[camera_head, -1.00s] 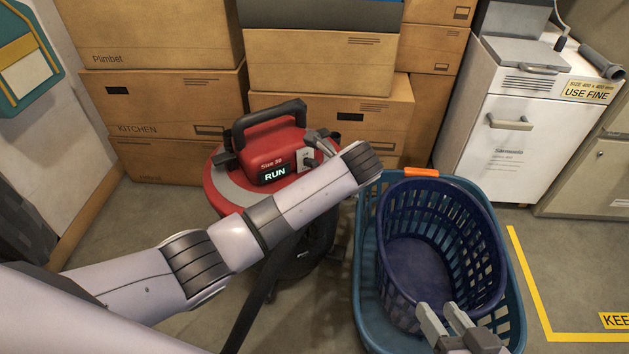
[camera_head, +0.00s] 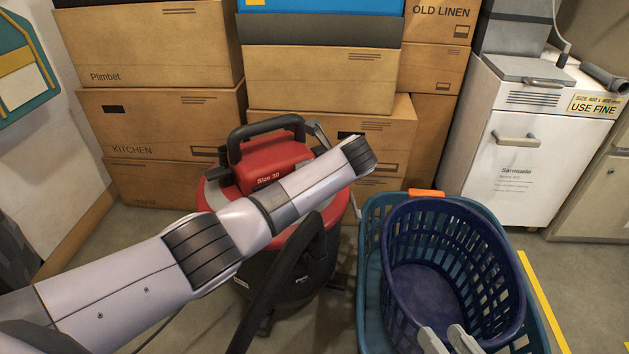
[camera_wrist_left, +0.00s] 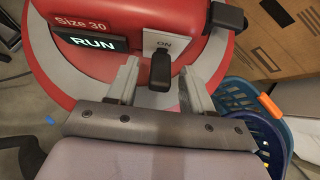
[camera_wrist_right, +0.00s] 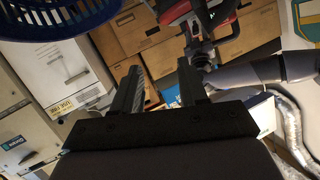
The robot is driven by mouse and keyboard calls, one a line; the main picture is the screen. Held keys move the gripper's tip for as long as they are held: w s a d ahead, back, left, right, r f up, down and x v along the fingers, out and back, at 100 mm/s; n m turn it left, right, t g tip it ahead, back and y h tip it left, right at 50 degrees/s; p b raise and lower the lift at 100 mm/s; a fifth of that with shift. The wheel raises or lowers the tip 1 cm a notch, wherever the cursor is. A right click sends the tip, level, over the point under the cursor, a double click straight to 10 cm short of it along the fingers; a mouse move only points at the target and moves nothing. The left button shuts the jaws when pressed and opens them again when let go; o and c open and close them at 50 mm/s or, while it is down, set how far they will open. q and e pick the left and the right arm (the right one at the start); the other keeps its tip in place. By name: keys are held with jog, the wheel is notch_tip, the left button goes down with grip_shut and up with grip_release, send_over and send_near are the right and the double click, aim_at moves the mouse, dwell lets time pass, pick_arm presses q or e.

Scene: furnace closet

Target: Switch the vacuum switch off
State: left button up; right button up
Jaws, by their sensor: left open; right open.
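The red vacuum (camera_head: 283,160) stands on the floor, with a black handle on top and a red lid. In the left wrist view its panel (camera_wrist_left: 90,42) reads "Size 30" and a lit "RUN". The vacuum switch (camera_wrist_left: 160,72) is a black lever on a white plate marked "ON". My left gripper (camera_wrist_left: 160,88) is open, one finger on each side of the lever; contact cannot be told. In the head view my left arm hides the switch and the display. My right gripper (camera_head: 450,342) is open and empty, in front of the nested baskets; it also shows in the right wrist view (camera_wrist_right: 160,88).
A dark blue basket (camera_head: 505,262) sits inside a teal basket (camera_head: 372,290) right of the vacuum. Stacked cardboard boxes (camera_head: 165,120) stand behind. A white cabinet (camera_head: 515,165) stands at the back right. A black hose (camera_head: 285,275) runs down in front of the vacuum.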

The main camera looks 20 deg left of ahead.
pick_arm(q)
grip_shut()
